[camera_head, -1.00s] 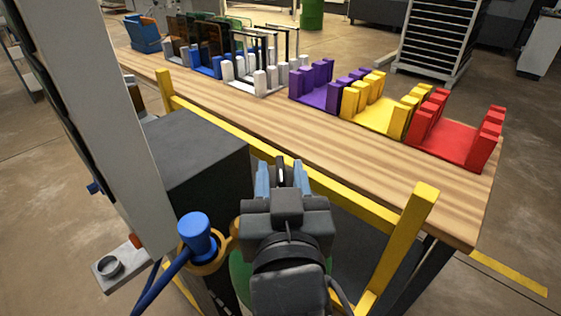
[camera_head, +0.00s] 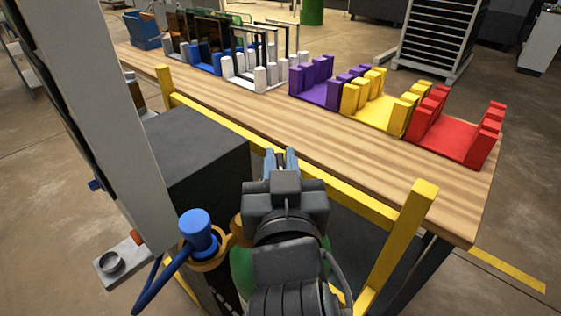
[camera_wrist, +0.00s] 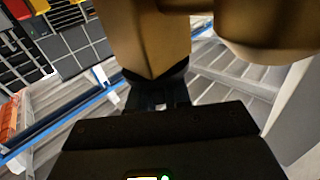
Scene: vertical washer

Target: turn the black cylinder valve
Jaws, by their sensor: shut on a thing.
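My gripper (camera_head: 281,158) is in the middle of the head view, beside the yellow frame rail, with its light blue fingers close together. In the wrist view my gripper (camera_wrist: 158,98) meets a dark round part under a large brass-coloured body; I take this dark part to be the black cylinder valve (camera_wrist: 155,77). My fingers are shut on it, though the contact is mostly in shadow. In the head view the valve is hidden behind my gripper and wrist. A green cylinder (camera_head: 240,267) shows partly below my wrist.
A blue knob (camera_head: 197,230) with a blue hose stands left of my wrist. A yellow frame (camera_head: 405,240) runs past my gripper. A wooden bench (camera_head: 330,140) behind carries purple, yellow and red racks. A dark box (camera_head: 190,150) and a grey column (camera_head: 95,110) stand at left.

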